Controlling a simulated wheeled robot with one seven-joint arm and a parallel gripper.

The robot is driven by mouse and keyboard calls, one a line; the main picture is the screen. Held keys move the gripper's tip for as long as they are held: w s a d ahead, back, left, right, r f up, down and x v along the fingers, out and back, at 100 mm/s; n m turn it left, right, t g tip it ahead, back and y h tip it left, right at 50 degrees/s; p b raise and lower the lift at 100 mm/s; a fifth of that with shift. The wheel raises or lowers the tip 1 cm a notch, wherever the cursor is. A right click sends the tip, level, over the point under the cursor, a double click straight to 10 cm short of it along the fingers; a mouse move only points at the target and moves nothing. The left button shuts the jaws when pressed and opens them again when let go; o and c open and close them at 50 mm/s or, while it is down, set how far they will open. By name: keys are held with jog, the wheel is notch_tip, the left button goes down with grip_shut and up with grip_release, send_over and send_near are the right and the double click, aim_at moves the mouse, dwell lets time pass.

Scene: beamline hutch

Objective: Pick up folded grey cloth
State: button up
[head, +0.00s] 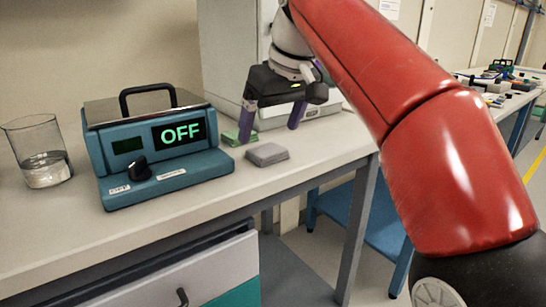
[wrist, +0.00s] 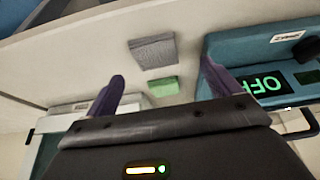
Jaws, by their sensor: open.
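The folded grey cloth (head: 267,154) lies flat on the bench top near its front edge, right of the blue device. It also shows in the wrist view (wrist: 153,51), ahead of the fingertips and between their lines. My gripper (head: 270,124) is open and empty above the bench, behind the grey cloth in the head view. In the wrist view its two purple fingers (wrist: 162,76) are spread wide. A green folded cloth or pad (head: 239,138) lies just behind the grey one; in the wrist view it (wrist: 164,86) sits between the fingers.
A blue device (head: 165,189) with an OFF display stands left of the cloth. A glass beaker (head: 40,150) with clear contents is at far left. A pale cabinet-like unit (head: 228,60) stands behind my gripper. Bare bench (head: 310,150) lies right of the cloth.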

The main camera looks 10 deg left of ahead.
aim_at(268, 149)
jog(key=x, duration=0.1)
jog(key=b+x, duration=0.1)
jog(key=x, duration=0.1)
jog(key=b+x, duration=0.1)
jog(key=x, duration=0.1)
jog(key=shift+w+d+f, duration=0.15)
jog(key=shift+w+d, duration=0.05)
jog(key=shift+w, duration=0.05)
jog(key=shift+c, duration=0.4)
jog(key=c, duration=1)
